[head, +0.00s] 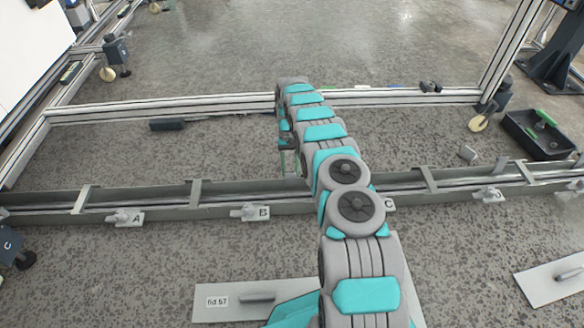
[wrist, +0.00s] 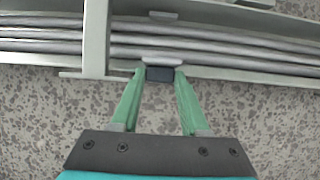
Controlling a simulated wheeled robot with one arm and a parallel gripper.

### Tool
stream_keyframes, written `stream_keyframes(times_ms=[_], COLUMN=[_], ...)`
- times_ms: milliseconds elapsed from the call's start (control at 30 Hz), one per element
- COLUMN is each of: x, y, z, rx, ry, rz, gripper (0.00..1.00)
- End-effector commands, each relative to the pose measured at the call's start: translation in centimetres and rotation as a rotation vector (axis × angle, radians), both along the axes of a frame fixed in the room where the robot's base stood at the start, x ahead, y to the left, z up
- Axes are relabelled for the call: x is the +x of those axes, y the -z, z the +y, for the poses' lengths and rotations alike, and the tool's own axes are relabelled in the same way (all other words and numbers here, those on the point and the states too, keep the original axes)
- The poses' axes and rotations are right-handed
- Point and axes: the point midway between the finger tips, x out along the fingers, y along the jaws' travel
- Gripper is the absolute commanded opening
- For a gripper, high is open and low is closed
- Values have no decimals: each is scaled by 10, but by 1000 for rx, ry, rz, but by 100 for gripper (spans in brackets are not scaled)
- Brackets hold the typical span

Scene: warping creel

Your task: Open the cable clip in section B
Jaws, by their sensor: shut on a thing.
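In the wrist view, the two green fingers of my gripper (wrist: 160,75) are shut on a small dark block (wrist: 160,74) at the edge of a cable tray (wrist: 240,76). A light grey tab (wrist: 162,60) joins the block and reaches over the tray's edge towards the grey cables (wrist: 235,50); this looks like the cable clip. In the head view, my gripper (head: 290,163) points down at the far side of the tray (head: 222,197), to the right of the label B (head: 263,212). The clip is too small to make out there.
A crossbar (wrist: 97,40) spans the tray just left of my fingers in the wrist view. In the head view, labels A (head: 136,218) and C (head: 389,204) mark neighbouring stretches. A black bin (head: 538,135) stands right. A dark block (head: 167,124) lies on the floor beyond the tray.

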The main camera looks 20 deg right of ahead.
Motion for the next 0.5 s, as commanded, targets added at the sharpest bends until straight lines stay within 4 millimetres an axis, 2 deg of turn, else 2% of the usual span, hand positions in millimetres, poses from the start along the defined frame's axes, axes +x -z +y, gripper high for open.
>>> stream_keyframes(times_ms=[500], x=[-2], y=[3], z=[0], rx=[17], ry=[2], rz=[63], gripper=[0])
